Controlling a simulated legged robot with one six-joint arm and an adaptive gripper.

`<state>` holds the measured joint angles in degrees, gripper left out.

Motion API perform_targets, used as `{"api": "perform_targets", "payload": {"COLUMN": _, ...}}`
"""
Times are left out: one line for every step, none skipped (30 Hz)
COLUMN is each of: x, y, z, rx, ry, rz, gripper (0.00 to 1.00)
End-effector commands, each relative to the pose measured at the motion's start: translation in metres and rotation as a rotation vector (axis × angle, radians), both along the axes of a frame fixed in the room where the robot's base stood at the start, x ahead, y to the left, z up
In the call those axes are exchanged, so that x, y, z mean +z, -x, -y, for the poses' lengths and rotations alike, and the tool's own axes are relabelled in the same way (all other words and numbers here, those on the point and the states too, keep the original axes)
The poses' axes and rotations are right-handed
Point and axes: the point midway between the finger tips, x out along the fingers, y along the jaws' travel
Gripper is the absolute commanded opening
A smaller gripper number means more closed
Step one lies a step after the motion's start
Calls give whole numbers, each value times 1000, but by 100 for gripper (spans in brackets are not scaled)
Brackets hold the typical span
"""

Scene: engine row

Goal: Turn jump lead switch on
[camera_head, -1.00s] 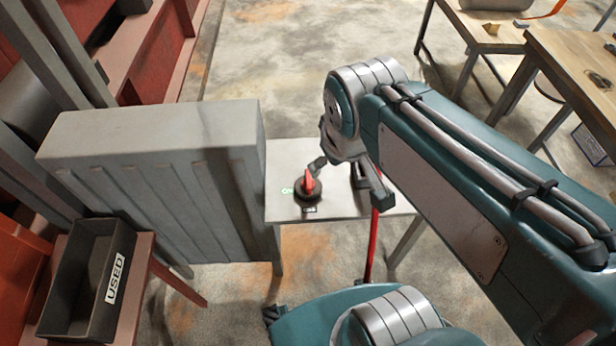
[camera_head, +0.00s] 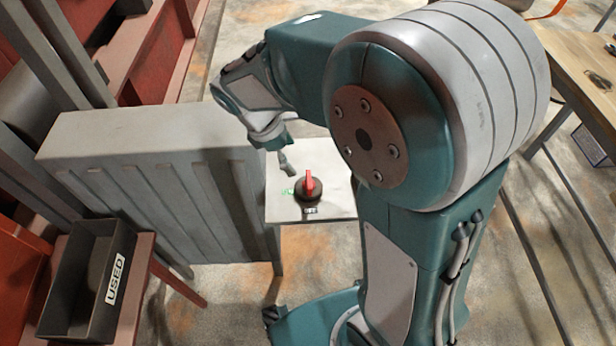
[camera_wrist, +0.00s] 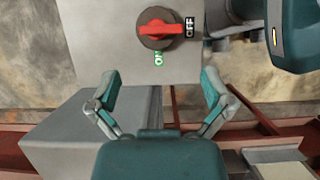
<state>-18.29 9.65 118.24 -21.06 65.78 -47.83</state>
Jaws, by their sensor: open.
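The jump lead switch is a red handle (camera_head: 309,184) on a dark round base, on a pale grey stand top (camera_head: 285,212). A green ON label lies left of it and a dark OFF label lies on its near side. In the wrist view the red handle (camera_wrist: 166,29) lies level, in line with the OFF label (camera_wrist: 190,27); the ON label (camera_wrist: 158,59) is below it. My gripper (camera_head: 284,158) is just behind and left of the switch, apart from it. In the wrist view my gripper (camera_wrist: 160,94) is open and empty, its fingers spread below the switch.
A grey ribbed cabinet (camera_head: 150,185) stands close left of the stand. A black USED bin (camera_head: 105,275) sits at the lower left. A wooden table (camera_head: 580,65) is at the right. My arm covers the stand's right part.

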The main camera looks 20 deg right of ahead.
Motion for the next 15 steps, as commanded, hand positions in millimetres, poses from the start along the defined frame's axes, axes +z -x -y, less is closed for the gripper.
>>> {"api": "perform_targets", "payload": {"x": -8, "y": 2, "z": 4, "rx": -3, "ry": 2, "rz": -5, "gripper": 100}}
{"api": "perform_targets", "payload": {"x": -13, "y": 2, "z": 6, "rx": -3, "ry": 1, "rz": -5, "gripper": 100}}
{"api": "perform_targets", "payload": {"x": -20, "y": 3, "z": 9, "rx": -3, "ry": 2, "rz": -6, "gripper": 100}}
{"api": "perform_targets", "payload": {"x": -26, "y": 3, "z": 11, "rx": -3, "ry": 2, "rz": -6, "gripper": 100}}
{"api": "perform_targets", "payload": {"x": -31, "y": 4, "z": 13, "rx": -4, "ry": 1, "rz": -4, "gripper": 100}}
{"api": "perform_targets", "payload": {"x": -38, "y": 5, "z": 16, "rx": -4, "ry": 1, "rz": -5, "gripper": 100}}
{"api": "perform_targets", "payload": {"x": -43, "y": 5, "z": 18, "rx": -5, "ry": 1, "rz": -5, "gripper": 100}}
{"api": "perform_targets", "payload": {"x": -48, "y": 6, "z": 20, "rx": -5, "ry": 2, "rz": -5, "gripper": 100}}
{"api": "perform_targets", "payload": {"x": -55, "y": 6, "z": 22, "rx": -4, "ry": 2, "rz": -4, "gripper": 100}}
{"api": "perform_targets", "payload": {"x": -60, "y": 7, "z": 24, "rx": -4, "ry": 1, "rz": -5, "gripper": 100}}
{"api": "perform_targets", "payload": {"x": -64, "y": 7, "z": 26, "rx": -4, "ry": 0, "rz": -4, "gripper": 100}}
{"api": "perform_targets", "payload": {"x": -69, "y": 8, "z": 28, "rx": -5, "ry": 1, "rz": -4, "gripper": 100}}
{"api": "perform_targets", "payload": {"x": -73, "y": 8, "z": 30, "rx": -4, "ry": 1, "rz": -3, "gripper": 100}}
{"api": "perform_targets", "payload": {"x": -76, "y": 8, "z": 31, "rx": -4, "ry": 1, "rz": -3, "gripper": 100}}
{"api": "perform_targets", "payload": {"x": -80, "y": 8, "z": 33, "rx": -5, "ry": 2, "rz": -2, "gripper": 100}}
